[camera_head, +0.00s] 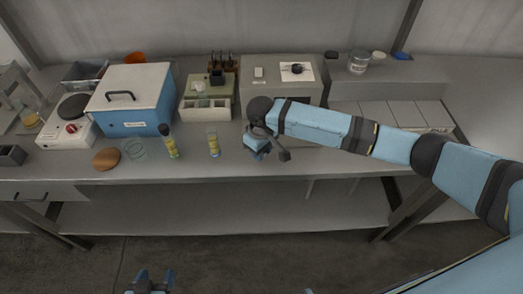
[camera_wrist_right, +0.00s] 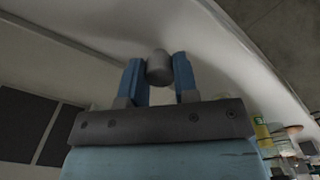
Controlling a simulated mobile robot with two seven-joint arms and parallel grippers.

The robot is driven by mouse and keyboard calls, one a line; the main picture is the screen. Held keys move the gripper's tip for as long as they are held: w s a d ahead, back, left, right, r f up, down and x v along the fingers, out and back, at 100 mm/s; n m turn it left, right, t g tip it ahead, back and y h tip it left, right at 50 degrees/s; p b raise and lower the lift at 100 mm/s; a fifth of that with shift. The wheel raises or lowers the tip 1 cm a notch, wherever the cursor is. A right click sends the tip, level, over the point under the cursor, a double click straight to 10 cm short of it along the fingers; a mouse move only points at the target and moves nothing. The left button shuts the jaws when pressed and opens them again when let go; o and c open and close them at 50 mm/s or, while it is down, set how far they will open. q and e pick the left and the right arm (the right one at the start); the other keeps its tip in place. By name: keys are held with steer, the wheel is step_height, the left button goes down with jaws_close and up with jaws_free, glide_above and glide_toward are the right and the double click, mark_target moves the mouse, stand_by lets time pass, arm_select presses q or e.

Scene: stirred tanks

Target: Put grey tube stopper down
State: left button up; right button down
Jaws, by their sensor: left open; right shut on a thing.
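The grey tube stopper (camera_wrist_right: 159,66) is a small rounded grey piece. It sits between the two blue fingers of my right gripper (camera_wrist_right: 158,80) in the right wrist view. My right gripper also shows in the head view (camera_head: 257,153), over the bench just right of an uncapped yellow-labelled tube (camera_head: 213,146). The stopper cannot be made out there, and whether it touches the bench cannot be told. My left gripper (camera_head: 150,284) is open and empty at the bottom of the head view, away from the bench.
A second yellow-labelled tube with a dark top (camera_head: 171,146), a clear round dish (camera_head: 134,149) and a brown disc (camera_head: 106,159) stand to the left. A blue box (camera_head: 135,115) and a compartment tray (camera_head: 205,111) stand behind. The front bench strip between them is partly clear.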

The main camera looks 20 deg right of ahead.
steer(key=shift+f, duration=0.25)
steer(key=c, duration=0.9)
jaws_free()
steer(key=shift+f, duration=0.15)
